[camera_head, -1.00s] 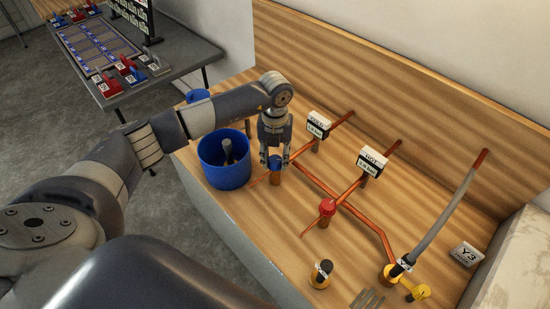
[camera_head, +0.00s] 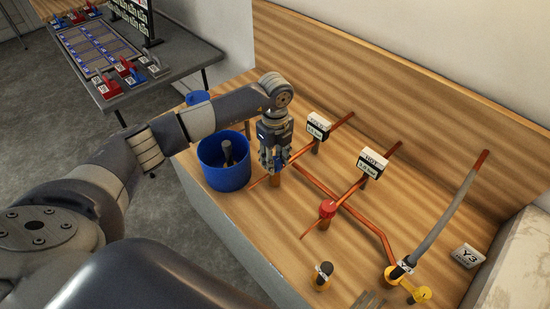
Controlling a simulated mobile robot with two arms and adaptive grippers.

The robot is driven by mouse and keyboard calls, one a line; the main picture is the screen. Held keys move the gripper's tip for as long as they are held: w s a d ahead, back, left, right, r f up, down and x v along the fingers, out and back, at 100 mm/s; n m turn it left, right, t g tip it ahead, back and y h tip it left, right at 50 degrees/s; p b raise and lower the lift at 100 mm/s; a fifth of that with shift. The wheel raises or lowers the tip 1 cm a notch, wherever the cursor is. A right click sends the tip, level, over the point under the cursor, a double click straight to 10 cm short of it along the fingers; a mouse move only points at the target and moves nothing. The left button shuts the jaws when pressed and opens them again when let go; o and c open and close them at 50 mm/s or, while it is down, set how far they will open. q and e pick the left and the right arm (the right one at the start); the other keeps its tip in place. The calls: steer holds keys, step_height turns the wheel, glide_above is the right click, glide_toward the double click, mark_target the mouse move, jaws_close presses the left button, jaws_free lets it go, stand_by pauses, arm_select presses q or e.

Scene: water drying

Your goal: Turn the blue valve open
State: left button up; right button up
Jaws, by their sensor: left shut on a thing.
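The blue valve (camera_head: 277,166) sits on a copper pipe on the wooden counter, and only a little of it shows between my fingers. My left gripper (camera_head: 274,165) points down over it and is shut on it. The red valve (camera_head: 327,208) sits on the parallel copper pipe to the right, with nothing touching it. My right gripper is not in view.
A blue bucket (camera_head: 223,173) stands just left of the gripper. White gauges (camera_head: 318,127) and (camera_head: 372,163) rise from the pipes. A dark table (camera_head: 165,72) stands at the back left.

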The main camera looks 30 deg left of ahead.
arm_select(q)
steer(key=shift+r+n, duration=0.1)
steer(key=shift+n, duration=0.3)
steer(key=o, duration=1.1)
steer(key=shift+c, duration=0.2)
step_height(320, 180, up, 12)
